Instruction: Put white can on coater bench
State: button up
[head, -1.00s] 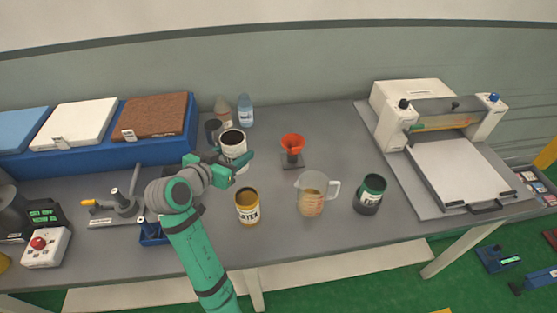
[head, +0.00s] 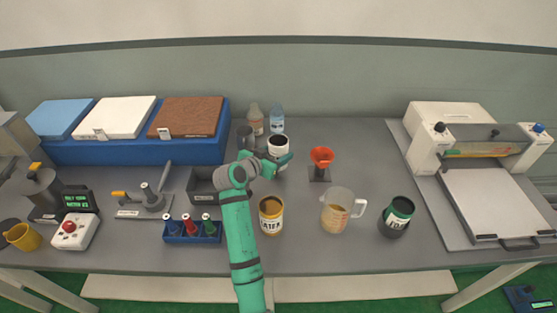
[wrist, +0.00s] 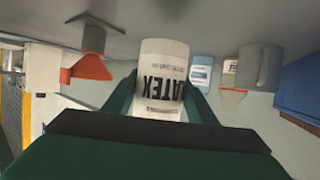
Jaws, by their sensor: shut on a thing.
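The white can (head: 279,153) has a dark open top and stands upright in the head view, towards the back of the grey bench. My gripper (head: 280,163) is shut on it, with a finger along each side. In the wrist view the can (wrist: 162,85) shows an upside-down LATEX label between my green fingers. I cannot tell whether its base touches the bench. At the right is a white coater-like machine (head: 487,205) with a flat bed and a roller bar, on a grey base.
Near the can are a grey mug (head: 246,137), two bottles (head: 277,119) and an orange funnel on a stand (head: 321,160). Bare bench lies between the funnel and the machine.

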jog(key=shift+w+f, duration=0.2)
jog(key=shift+f, duration=1.6)
jog(key=o, duration=1.3)
jog(key=shift+f, duration=0.15)
jog(key=shift+o, duration=0.2)
jog(key=shift+s+a+r, duration=0.15)
jog(key=shift+r, duration=0.1)
jog(key=v, duration=1.1)
jog(key=shift+s, duration=0.2)
jog(key=shift+a, duration=0.15)
